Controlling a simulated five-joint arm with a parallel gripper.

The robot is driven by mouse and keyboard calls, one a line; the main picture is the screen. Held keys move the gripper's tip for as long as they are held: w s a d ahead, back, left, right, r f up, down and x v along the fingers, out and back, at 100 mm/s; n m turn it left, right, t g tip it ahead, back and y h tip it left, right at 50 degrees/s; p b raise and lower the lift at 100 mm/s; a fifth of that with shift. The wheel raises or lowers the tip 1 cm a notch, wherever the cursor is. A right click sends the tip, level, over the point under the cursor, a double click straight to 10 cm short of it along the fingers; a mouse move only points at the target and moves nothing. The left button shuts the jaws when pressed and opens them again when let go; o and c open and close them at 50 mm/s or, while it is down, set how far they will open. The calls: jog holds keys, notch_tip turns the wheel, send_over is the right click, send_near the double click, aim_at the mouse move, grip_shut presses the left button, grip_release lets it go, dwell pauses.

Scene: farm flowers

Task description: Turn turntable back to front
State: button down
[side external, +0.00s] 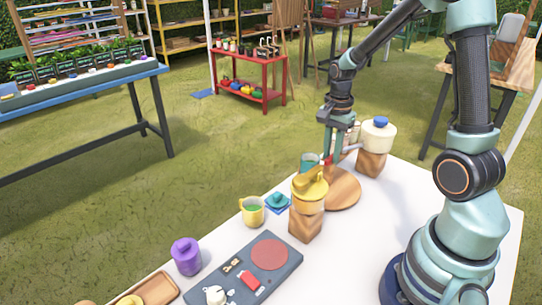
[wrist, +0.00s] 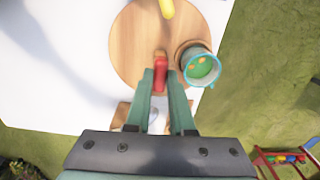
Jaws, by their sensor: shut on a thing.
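The turntable is a round wooden disc (side external: 344,190) on the white table, partly hidden by a yellow pot in the side view. In the wrist view the disc (wrist: 128,48) lies ahead of my gripper. My gripper (side external: 327,160) points down at the disc's far edge in the side view. In the wrist view my gripper (wrist: 161,78) is shut on a red handle (wrist: 161,66) at the disc's near edge. A teal cup with green contents (wrist: 203,67) stands by the handle at the disc's edge; it also shows in the side view (side external: 309,160).
A yellow pot (side external: 309,190) on a wooden block (side external: 305,225) stands close in front of the disc. A cream jar with a blue lid (side external: 378,134) stands behind it. A green-filled mug (side external: 252,211), purple jar (side external: 186,256) and dark board (side external: 243,275) lie left.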

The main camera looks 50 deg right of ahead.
jog(key=shift+r, duration=0.15)
dwell(0.5)
jog(key=c, duration=0.8)
grip_release()
notch_tip(320, 180, up, 12)
